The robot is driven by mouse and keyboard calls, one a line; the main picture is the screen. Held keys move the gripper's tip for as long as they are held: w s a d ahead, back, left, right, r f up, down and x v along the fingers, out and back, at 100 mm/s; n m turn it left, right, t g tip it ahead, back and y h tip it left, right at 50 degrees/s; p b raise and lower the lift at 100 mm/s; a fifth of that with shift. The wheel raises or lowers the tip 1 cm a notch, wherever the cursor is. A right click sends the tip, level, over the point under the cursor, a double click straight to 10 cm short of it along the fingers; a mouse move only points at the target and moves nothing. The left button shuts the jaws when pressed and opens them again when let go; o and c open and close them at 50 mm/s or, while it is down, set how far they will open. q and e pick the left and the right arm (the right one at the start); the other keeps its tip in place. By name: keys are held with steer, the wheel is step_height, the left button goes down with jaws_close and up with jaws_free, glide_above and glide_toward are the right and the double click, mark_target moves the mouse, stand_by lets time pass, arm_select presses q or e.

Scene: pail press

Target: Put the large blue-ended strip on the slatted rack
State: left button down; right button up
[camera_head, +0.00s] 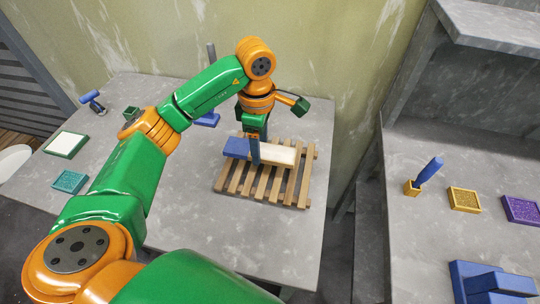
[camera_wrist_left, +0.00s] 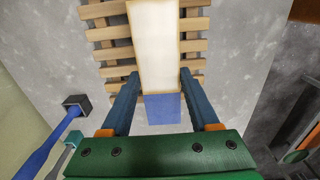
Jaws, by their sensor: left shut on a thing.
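The large strip (camera_head: 280,154) is a long cream-white slab with a blue end (camera_head: 236,147). It lies lengthwise over the slatted rack (camera_head: 306,180), its blue end to the left in the head view. My left gripper (camera_head: 256,158) is shut on the strip near the blue end, one finger on each side. In the left wrist view the strip (camera_wrist_left: 155,40) runs between the fingers of the gripper (camera_wrist_left: 160,76), over the rack's wooden slats (camera_wrist_left: 195,25). I cannot tell whether its underside touches the slats. My right gripper is not in view.
The rack stands on a grey table (camera_head: 190,250) near its right edge. A green-edged white panel (camera_head: 66,144), a teal tray (camera_head: 69,181) and a blue-headed tool (camera_head: 92,100) lie at left. A separate right-hand surface holds a yellow tray (camera_head: 464,199) and a purple tray (camera_head: 521,209).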

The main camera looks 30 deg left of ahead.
mark_target(269, 146)
arm_select(q)
steer(key=w+f, duration=0.1)
steer(key=w+d+f+p, duration=0.1)
steer(key=f, duration=0.1)
steer(key=shift+d, duration=0.15)
step_height(269, 146, down, 3)
steer(key=shift+r+p, duration=0.2)
steer(key=shift+p, duration=0.55)
steer(key=shift+f+b, duration=0.4)
steer(key=shift+c, duration=0.7)
jaws_free()
steer(key=shift+r, duration=0.1)
steer(key=shift+w+r, duration=0.1)
steer(key=shift+r, duration=0.2)
step_height(269, 146, up, 6)
steer(key=shift+f+b, duration=0.2)
steer(key=shift+b, duration=0.55)
step_height(269, 146, up, 6)
steer(key=shift+r+p, duration=0.1)
steer(key=shift+p, duration=0.25)
